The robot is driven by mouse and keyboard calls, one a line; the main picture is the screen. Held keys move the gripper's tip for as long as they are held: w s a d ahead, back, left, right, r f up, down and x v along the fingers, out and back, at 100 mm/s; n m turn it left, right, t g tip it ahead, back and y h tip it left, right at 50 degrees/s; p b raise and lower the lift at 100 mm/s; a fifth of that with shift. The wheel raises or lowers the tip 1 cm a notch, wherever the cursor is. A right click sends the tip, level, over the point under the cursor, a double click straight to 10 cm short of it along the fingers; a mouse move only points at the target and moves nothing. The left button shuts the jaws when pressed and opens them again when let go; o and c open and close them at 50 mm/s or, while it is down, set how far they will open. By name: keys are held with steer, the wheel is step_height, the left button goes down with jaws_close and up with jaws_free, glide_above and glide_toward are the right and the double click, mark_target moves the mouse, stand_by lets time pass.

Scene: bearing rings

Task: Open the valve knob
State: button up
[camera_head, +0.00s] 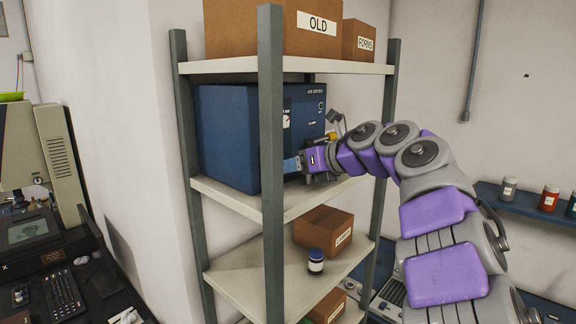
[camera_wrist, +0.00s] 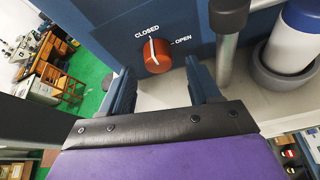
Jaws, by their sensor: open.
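The valve knob (camera_wrist: 157,57) is round and orange-red with a white pointer line. It sits on the face of the blue machine (camera_wrist: 182,20) in the wrist view, and its line points up toward the word CLOSED; OPEN is printed to its right. My gripper (camera_wrist: 158,75) is open, with a dark finger on each side below the knob and nothing between them. The knob looks apart from both fingers. In the head view the blue machine (camera_head: 225,135) stands on a shelf, and my gripper (camera_head: 290,166) is at its front, partly behind the shelf post. The knob is hidden there.
A grey vertical pipe (camera_wrist: 227,45) and a white-and-blue cylinder (camera_wrist: 290,45) in a grey holder stand right of the knob. The grey shelf post (camera_head: 271,150) rises close to my gripper. The shelf board (camera_head: 240,200) lies below; boxes fill the top shelf.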

steer(key=shift+x, duration=1.25)
steer(key=shift+c, duration=0.3)
steer(key=c, duration=1)
steer(key=shift+o, duration=0.2)
